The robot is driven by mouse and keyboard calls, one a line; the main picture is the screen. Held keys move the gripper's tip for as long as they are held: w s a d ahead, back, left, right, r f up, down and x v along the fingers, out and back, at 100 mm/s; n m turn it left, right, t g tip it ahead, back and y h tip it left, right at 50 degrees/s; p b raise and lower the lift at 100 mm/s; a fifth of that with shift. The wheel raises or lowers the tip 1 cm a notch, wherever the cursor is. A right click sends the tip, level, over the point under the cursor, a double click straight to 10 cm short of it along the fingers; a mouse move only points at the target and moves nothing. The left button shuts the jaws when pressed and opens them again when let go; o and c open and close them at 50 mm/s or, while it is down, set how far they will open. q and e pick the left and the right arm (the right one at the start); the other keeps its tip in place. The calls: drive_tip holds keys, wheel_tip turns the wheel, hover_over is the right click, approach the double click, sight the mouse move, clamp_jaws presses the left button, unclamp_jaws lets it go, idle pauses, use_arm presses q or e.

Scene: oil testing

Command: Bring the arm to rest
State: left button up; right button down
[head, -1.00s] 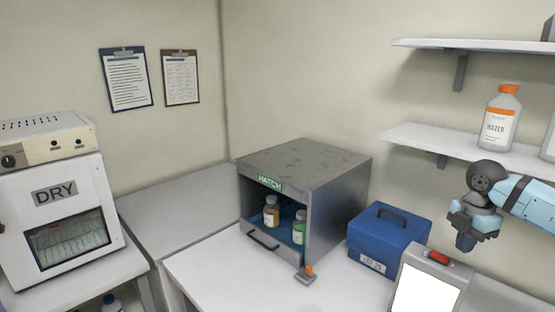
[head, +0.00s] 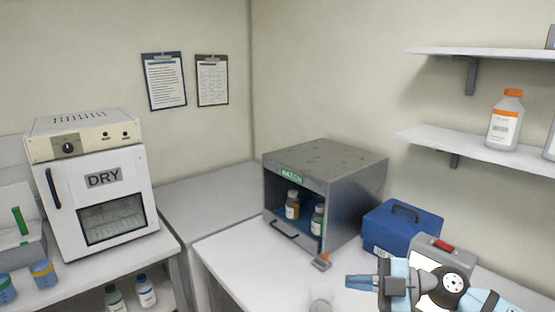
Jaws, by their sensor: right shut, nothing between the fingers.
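My right gripper (head: 362,282) is at the lower right of the head view, with its fingers pointing left. It is shut and empty, above the white table and in front of the grey case (head: 436,246). My right arm runs off at the bottom right corner. My left gripper is not in view.
The open grey hatch box (head: 349,213) holds two bottles (head: 292,205) and stands on the white table (head: 243,270). A blue case (head: 402,228) is beside it. A clear vessel (head: 321,296) is left of my gripper. The DRY oven (head: 98,182) stands left; shelves are above right.

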drive_tip(key=s+d+f+m+t+h, duration=0.3)
drive_tip(key=s+d+f+m+h, duration=0.2)
drive_tip(key=s+f+m+h, duration=0.5)
drive_tip(key=s+d+f+m+t+h, duration=0.4)
drive_tip(key=m+h, duration=0.3)
drive_tip(key=m, duration=0.6)
drive_tip(key=s+f+g+y, duration=0.1)
drive_tip(key=s+f+g, duration=0.25)
drive_tip(key=s, duration=0.35)
drive_tip(key=s+f+g, duration=0.3)
drive_tip(key=s+g, duration=0.2)
drive_tip(key=s, duration=0.2)
drive_tip(key=w+a+f+t+y, duration=0.1)
drive_tip(key=w+f+t, duration=0.1)
drive_tip(key=f, duration=0.2)
drive_tip(key=w+a+f+t+y, duration=0.1)
drive_tip(key=w+a+f+t, duration=0.1)
drive_tip(key=f, duration=0.3)
drive_tip(key=w+a+f+n+t+y, duration=0.1)
drive_tip(key=w+a+f+t, duration=0.1)
drive_tip(key=f+t, duration=0.2)
drive_tip(key=shift+a+f, duration=0.2)
drive_tip(key=shift+f, duration=0.25)
